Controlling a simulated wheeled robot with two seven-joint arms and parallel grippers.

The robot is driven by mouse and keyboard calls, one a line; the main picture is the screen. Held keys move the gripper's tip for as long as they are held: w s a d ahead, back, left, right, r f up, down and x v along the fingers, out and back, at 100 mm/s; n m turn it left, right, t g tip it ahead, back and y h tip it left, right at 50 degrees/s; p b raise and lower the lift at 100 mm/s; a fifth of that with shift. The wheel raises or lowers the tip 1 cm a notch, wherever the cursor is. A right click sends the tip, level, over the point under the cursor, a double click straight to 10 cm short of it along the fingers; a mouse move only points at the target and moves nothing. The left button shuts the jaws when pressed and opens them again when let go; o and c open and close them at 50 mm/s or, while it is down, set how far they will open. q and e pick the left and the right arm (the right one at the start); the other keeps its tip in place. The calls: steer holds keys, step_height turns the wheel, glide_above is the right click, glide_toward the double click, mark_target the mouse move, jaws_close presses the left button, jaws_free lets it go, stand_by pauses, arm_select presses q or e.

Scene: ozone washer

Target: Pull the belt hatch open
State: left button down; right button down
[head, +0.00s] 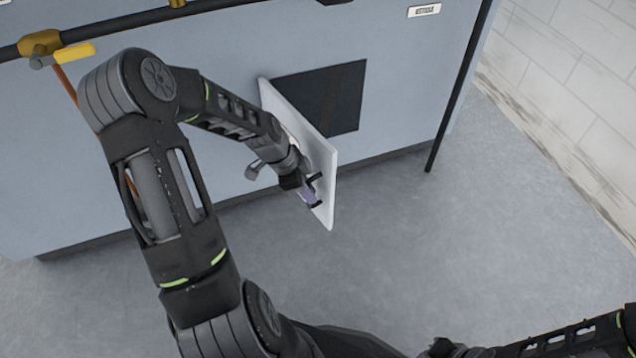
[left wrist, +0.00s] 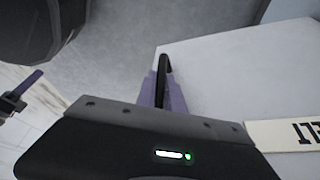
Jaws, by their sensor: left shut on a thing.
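The belt hatch (head: 322,165) is a white panel standing swung out from the blue-grey cabinet, hinged at the left side of a dark square opening (head: 330,95). In the left wrist view the hatch (left wrist: 240,80) fills the right side, with part of a label (left wrist: 290,133) on it. My left gripper (head: 312,194) is at the hatch's outer face, near its free edge. Its purple fingers (left wrist: 163,92) are shut on the black handle (left wrist: 165,66). My right arm shows at the bottom right of the head view; its gripper (head: 442,348) is small and its jaws are unclear.
The blue-grey cabinet (head: 220,50) stands across the back. A dark pipe with a yellow valve lever (head: 75,53) runs along its upper left. A white block wall (head: 575,70) is at the right. The grey floor (head: 480,250) in front is clear.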

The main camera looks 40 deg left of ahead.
arm_select(q)
steer(key=shift+s+a, duration=0.45)
steer(key=shift+s, duration=0.35)
arm_select(e)
steer(key=shift+s+a+r, duration=0.25)
steer(key=shift+s, duration=0.2)
arm_select(q)
steer(key=c, duration=1.5)
jaws_free()
steer(key=shift+o, duration=0.2)
steer(key=shift+r, duration=0.1)
